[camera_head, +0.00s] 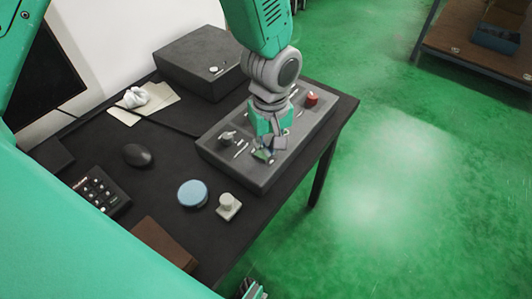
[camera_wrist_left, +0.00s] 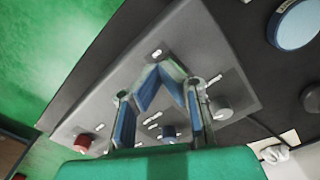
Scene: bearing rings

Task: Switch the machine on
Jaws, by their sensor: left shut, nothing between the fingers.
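The machine's grey control panel (camera_head: 225,165) lies on the dark desk. It has a red button (camera_head: 311,98) at its far right end and a grey knob (camera_head: 228,137) at its left. My left gripper (camera_head: 264,154) is shut and empty, pointing down over the panel's near middle and hiding part of it. In the left wrist view the shut fingers (camera_wrist_left: 162,75) are above the panel (camera_wrist_left: 205,45), near a small light switch (camera_wrist_left: 157,53). Whether the fingertips touch the panel I cannot tell.
A dark box (camera_head: 195,55) stands behind the panel. A blue round lid (camera_head: 192,194), a small pale block with a knob (camera_head: 228,206), a mouse (camera_head: 137,155), a keypad (camera_head: 100,193) and crumpled paper (camera_head: 133,98) lie on the desk.

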